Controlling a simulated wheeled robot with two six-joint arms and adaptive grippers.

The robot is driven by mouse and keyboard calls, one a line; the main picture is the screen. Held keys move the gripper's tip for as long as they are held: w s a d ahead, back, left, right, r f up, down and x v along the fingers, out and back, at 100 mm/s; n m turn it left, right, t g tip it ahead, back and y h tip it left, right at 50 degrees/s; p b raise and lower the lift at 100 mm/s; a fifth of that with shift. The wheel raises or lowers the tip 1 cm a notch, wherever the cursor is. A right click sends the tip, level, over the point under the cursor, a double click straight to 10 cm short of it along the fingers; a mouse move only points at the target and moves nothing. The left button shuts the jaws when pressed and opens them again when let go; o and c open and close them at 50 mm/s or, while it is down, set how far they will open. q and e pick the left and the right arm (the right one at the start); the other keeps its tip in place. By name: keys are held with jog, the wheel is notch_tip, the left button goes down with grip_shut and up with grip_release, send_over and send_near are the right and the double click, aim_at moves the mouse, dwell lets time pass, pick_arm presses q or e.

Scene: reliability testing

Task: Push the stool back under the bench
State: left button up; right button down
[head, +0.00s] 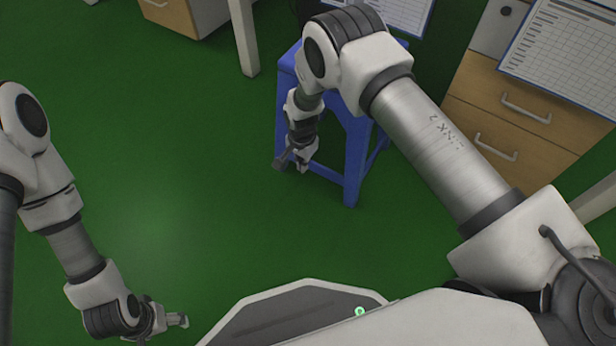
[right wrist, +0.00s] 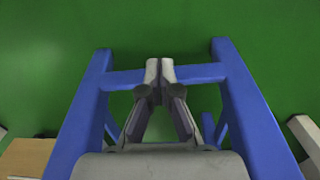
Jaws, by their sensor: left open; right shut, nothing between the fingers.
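The blue stool (head: 355,165) stands on the green floor in the head view, right of centre and in front of the drawer units. My right arm covers much of its seat. My right gripper (head: 289,163) is shut and empty, low at the stool's left near side. In the right wrist view the shut fingers (right wrist: 160,68) lie between two blue stool legs (right wrist: 252,115), over a crossbar; contact cannot be told. My left gripper (head: 180,321) is open and empty, low at the left, well away from the stool. A pale leg (head: 243,38), probably the bench's, stands behind the stool.
A wooden drawer unit (head: 520,125) stands close to the right of the stool, and another (head: 170,14) is at the back left. Sheets with printed tables (head: 565,50) show at the upper right. Another pale leg (head: 598,200) is at the right edge. The green floor at left is clear.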

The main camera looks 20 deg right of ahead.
jog(key=w+d+f+b, duration=0.2)
jog(key=d+f+b, duration=0.1)
jog(key=f+b, duration=0.4)
notch_tip(320, 180, down, 2)
jog(key=shift+w+d+f, duration=0.15)
jog(key=shift+w, duration=0.05)
